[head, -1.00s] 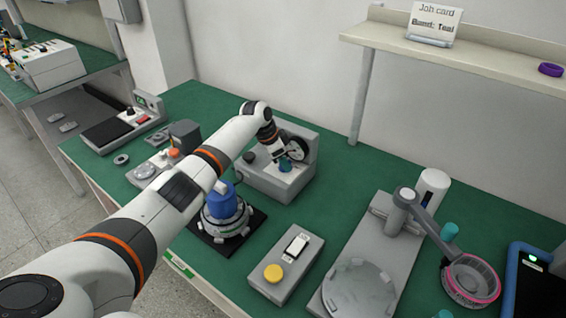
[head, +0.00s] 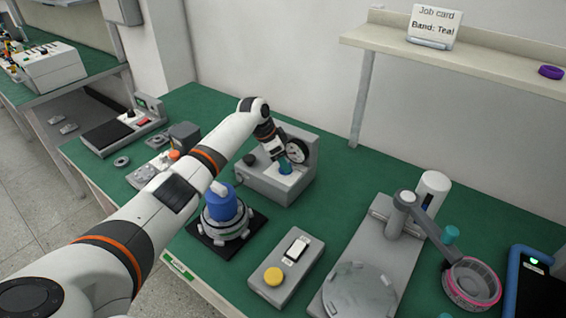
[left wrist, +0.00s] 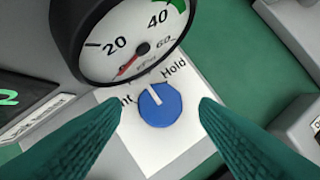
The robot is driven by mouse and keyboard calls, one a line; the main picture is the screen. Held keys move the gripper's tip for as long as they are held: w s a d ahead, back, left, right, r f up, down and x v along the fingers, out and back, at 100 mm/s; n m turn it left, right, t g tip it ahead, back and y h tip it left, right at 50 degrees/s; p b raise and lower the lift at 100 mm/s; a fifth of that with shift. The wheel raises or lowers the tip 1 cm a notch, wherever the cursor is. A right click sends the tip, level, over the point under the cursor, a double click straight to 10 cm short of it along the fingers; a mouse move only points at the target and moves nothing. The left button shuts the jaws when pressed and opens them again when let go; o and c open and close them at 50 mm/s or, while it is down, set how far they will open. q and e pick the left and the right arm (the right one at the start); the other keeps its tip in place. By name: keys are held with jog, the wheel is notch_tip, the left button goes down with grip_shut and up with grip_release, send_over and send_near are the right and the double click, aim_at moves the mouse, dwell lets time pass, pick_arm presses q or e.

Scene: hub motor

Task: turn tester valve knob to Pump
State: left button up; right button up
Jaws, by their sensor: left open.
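The tester (head: 262,185) is a grey box with a round dial gauge (head: 297,150) on the green bench. In the left wrist view its blue valve knob (left wrist: 160,106) sits on a white label plate below the gauge (left wrist: 125,35). The knob's white pointer aims up and slightly left, between "Hold" and a label ending in "nt". No "Pump" label is visible. My left gripper (head: 290,166) is open at the tester's front. In the left wrist view its teal fingers (left wrist: 160,108) stand either side of the knob, apart from it. My right gripper is not seen.
A motor with a blue top (head: 222,206) stands on a black mat left of the tester, under my arm. A switch box with a yellow button (head: 273,276) is in front. A grey fixture (head: 368,285) is to the right. A shelf (head: 470,52) is above.

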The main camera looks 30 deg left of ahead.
pick_arm(q)
jog(key=v, duration=1)
jog(key=shift+b, duration=0.4)
jog(key=shift+r, duration=0.2)
